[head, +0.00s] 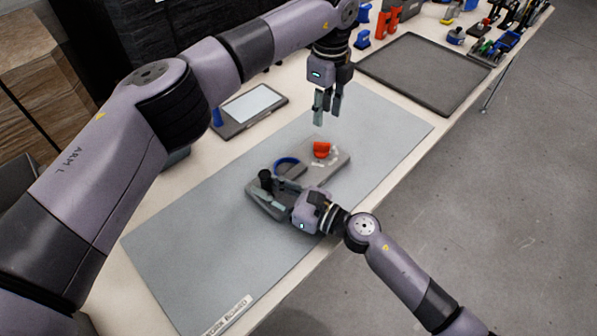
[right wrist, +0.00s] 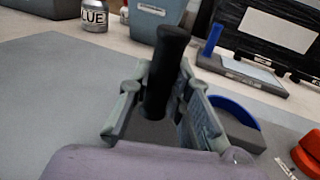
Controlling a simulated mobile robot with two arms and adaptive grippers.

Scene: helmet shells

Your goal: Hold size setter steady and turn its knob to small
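The size setter (head: 338,168) is a grey board on the mat, with a red knob (head: 321,149) at its far end, pale marks beside the knob, and a blue ring (head: 286,165). A black upright handle (head: 265,176) stands at its near left end. My right gripper (right wrist: 160,100) has its fingers on both sides of this handle (right wrist: 170,55) and appears shut on it. The knob shows partly in the right wrist view (right wrist: 311,152). My left gripper (head: 328,108) points down, open and empty, above the board's far side and apart from the knob. The knob's pointer is too small to read.
The blue-grey mat (head: 190,250) is otherwise mostly clear. A flat device with a pale screen (head: 252,104) lies behind it. An empty dark tray (head: 425,72) is at the back right, with red, blue and other tools beyond. The table's right edge runs close to my right arm.

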